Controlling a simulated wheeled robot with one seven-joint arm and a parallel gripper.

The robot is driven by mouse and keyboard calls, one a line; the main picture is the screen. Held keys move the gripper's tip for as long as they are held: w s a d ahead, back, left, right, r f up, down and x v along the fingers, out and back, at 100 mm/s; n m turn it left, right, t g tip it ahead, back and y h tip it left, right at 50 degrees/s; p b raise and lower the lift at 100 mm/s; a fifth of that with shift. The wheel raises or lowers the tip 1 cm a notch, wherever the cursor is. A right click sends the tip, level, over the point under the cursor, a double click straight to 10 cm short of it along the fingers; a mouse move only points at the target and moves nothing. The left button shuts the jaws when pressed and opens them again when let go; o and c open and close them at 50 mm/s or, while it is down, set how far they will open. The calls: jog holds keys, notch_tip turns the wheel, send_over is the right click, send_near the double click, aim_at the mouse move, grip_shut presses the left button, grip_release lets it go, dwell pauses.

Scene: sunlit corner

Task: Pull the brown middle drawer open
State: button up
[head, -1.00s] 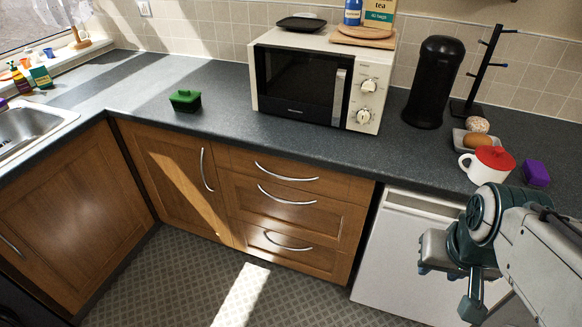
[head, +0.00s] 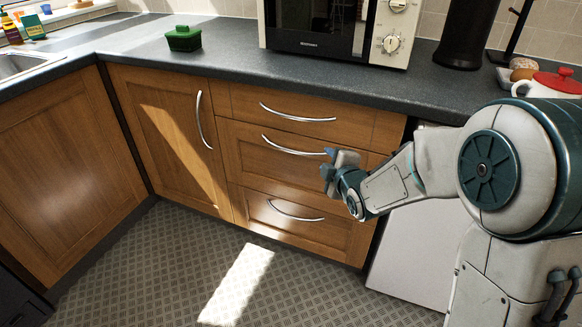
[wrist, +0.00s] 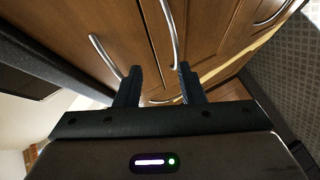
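The brown middle drawer (head: 262,165) is shut, flush in the wooden cabinet, with a curved silver handle (head: 288,147). My gripper (head: 330,168) is in front of the drawer, by the handle's right end in the head view, and hides part of the drawer's right side. In the wrist view my gripper (wrist: 160,72) is open, its two dark fingers apart with nothing held. The middle drawer's handle (wrist: 171,35) runs down to the space between the fingertips, nearer the right finger. I cannot tell whether they touch.
The top drawer handle (head: 297,114) and bottom drawer handle (head: 293,213) lie above and below. A cupboard door (head: 165,140) is to the left. The dark counter (head: 230,58) overhangs, with a green box (head: 184,40) and a microwave (head: 325,25). The floor (head: 180,260) in front is clear.

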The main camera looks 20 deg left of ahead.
aim_at(288, 149)
jog(key=a+f+n+y+b, duration=0.2)
jog(key=a+f+n+y, duration=0.1)
jog(key=a+f, duration=0.2)
jog(key=b+x, duration=0.1)
jog(key=x, duration=0.6)
jog(key=b+x, duration=0.1)
jog(key=x, duration=0.5)
jog(key=shift+w+a+r, duration=0.15)
jog(key=shift+w+a, duration=0.1)
jog(key=shift+w, duration=0.05)
grip_shut()
